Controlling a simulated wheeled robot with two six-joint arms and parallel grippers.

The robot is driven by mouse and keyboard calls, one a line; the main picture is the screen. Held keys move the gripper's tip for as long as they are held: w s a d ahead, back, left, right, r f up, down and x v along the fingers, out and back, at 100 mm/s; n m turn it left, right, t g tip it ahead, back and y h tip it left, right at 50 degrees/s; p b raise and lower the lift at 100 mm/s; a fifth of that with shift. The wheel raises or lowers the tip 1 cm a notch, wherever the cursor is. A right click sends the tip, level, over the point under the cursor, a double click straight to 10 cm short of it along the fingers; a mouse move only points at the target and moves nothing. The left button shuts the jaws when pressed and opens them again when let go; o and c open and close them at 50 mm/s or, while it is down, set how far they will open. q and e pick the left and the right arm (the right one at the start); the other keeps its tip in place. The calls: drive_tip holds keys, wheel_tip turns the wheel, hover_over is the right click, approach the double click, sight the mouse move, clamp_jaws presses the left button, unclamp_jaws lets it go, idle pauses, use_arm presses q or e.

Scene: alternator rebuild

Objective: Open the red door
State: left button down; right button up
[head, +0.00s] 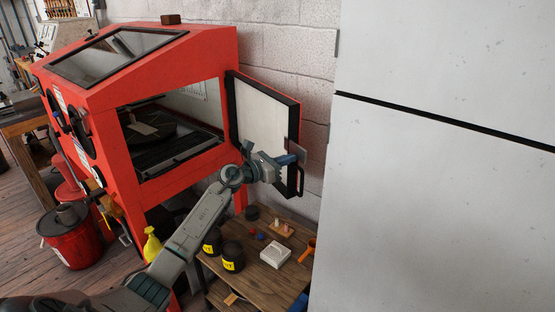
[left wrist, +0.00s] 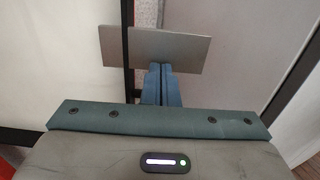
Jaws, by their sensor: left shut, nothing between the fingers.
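The red door (head: 263,125) stands swung wide open from the right side of the red cabinet (head: 150,95). Its pale inner panel and black seal face me in the head view. A black handle (head: 300,181) shows at its lower right edge. My left gripper (head: 296,156) is shut and empty, in front of the door's lower outer edge. In the left wrist view its blue fingers (left wrist: 161,82) are together, with flat grey plates (left wrist: 170,48) at their tips and a dark door-edge strip (left wrist: 129,80) behind. I cannot tell whether they touch the door. My right gripper is out of view.
Below the door, a wooden table (head: 262,292) holds black jars (head: 233,257), a white box (head: 275,254) and small parts. A yellow spray bottle (head: 152,244) and red bucket (head: 72,240) stand left. A large grey panel (head: 430,190) blocks the right; a block wall is behind.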

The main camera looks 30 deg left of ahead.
use_arm(q)
drive_tip(key=w+d+n+y, duration=0.1)
drive_tip(key=w+d+y, duration=0.1)
drive_tip(key=w, duration=0.6)
drive_tip(key=w+d+n+t+y+p, duration=0.1)
drive_tip(key=w+d+n+y, duration=0.1)
drive_tip(key=w, duration=0.6)
drive_tip(key=shift+d+n+t+y, duration=0.3)
drive_tip(key=shift+d+y, duration=0.3)
drive_tip(key=shift+d, duration=0.65)
